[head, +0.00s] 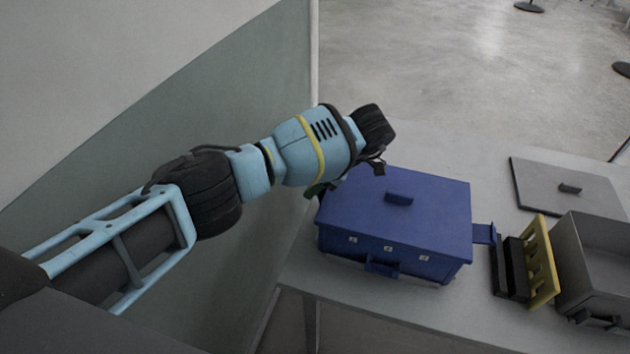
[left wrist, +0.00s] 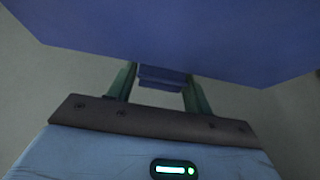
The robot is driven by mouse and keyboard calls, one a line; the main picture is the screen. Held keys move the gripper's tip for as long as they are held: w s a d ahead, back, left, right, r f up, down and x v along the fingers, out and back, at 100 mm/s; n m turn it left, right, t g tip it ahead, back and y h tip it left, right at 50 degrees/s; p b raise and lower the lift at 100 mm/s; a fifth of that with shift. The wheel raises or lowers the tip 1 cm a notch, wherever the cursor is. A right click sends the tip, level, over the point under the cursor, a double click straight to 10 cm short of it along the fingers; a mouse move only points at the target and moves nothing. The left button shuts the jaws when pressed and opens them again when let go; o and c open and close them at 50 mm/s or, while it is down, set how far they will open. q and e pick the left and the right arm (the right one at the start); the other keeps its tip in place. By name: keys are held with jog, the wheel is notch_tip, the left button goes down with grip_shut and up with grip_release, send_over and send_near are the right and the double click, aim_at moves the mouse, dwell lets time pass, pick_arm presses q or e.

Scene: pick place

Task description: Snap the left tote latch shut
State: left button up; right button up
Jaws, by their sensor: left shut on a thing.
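The blue tote (head: 420,225) stands on the table with its lid on; a small handle sits on top. My left gripper (head: 320,189) is at the tote's left side, mostly hidden by its own wrist in the head view. In the left wrist view, the green fingers of my left gripper (left wrist: 160,90) stand on both sides of the blue left latch (left wrist: 162,77) and are shut on it. The latch lies close under the tote's blue edge (left wrist: 200,40). The head view hides this latch. A right-side latch (head: 484,234) sticks out from the tote. My right gripper is not in view.
Right of the tote are black blocks (head: 508,265), a yellow slotted rack (head: 540,262) and an open grey box (head: 595,262). A grey lid (head: 568,188) lies behind them. A wall panel (head: 240,130) stands close behind my left arm. The table (head: 400,306) has a bare front strip.

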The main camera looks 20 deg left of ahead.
pick_arm(q)
jog(key=shift+d+r+y, duration=0.1)
jog(key=shift+d+y, duration=0.1)
jog(key=shift+y, duration=0.2)
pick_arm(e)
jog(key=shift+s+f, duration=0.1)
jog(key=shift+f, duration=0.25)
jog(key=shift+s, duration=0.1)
pick_arm(q)
jog(key=o, duration=0.8)
jog(key=shift+o, duration=0.4)
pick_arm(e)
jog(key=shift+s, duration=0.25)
pick_arm(q)
jog(key=shift+d+r, duration=0.1)
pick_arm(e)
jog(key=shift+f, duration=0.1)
pick_arm(q)
jog(key=b+v, duration=0.1)
jog(key=v, duration=0.5)
jog(key=shift+d+r, duration=0.2)
jog(key=shift+d, duration=0.05)
jog(key=shift+d+r, duration=0.25)
jog(key=shift+r, duration=0.2)
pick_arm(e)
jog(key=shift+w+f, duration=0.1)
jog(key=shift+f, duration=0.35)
pick_arm(q)
jog(key=shift+c, duration=0.2)
